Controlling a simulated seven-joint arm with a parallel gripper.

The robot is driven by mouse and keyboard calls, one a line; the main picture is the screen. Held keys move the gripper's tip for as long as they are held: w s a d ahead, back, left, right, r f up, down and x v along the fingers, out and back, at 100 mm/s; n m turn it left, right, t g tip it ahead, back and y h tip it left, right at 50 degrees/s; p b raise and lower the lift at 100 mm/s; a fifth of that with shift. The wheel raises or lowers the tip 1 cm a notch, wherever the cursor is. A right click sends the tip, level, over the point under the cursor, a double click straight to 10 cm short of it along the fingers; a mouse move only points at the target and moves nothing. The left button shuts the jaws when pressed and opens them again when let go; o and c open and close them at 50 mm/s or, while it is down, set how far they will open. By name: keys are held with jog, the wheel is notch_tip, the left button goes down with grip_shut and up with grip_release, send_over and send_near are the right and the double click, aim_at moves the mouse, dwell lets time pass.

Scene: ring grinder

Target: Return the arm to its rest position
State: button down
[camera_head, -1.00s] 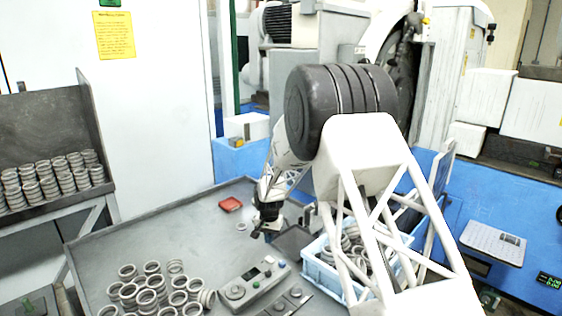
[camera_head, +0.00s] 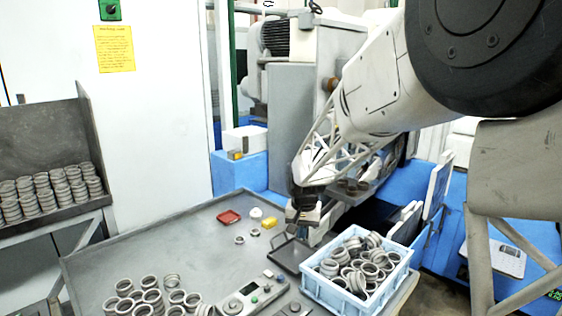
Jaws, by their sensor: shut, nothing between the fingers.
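My gripper (camera_head: 301,226) is at the end of my arm, over the far right part of the grey table (camera_head: 190,250). It is small in the picture and points down. It is shut, with nothing seen in it. It hangs above the dark tray (camera_head: 290,256), close to the back edge of the blue crate. Whether it touches anything cannot be told. My arm fills the upper right and hides part of the machine behind it.
The light blue crate (camera_head: 318,289) full of metal rings stands at the table's right. Loose rings (camera_head: 150,297) lie front left, near a control box (camera_head: 252,294). A red dish (camera_head: 229,217) and a yellow block (camera_head: 269,223) lie at the back. The table's middle left is clear.

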jog(key=s+d+r, duration=0.4)
jog(key=s+r, duration=0.2)
jog(key=s, duration=0.4)
jog(key=s+d+r+n, duration=0.1)
jog(key=s+d, duration=0.3)
jog(key=s, duration=1.1)
jog(key=s+d+r+t, duration=0.1)
jog(key=s+d, duration=0.3)
jog(key=s, duration=1.1)
jog(key=shift+s+d+r+n+t, duration=0.2)
jog(key=shift+r+n+t, duration=0.1)
jog(key=shift+r+n, duration=0.1)
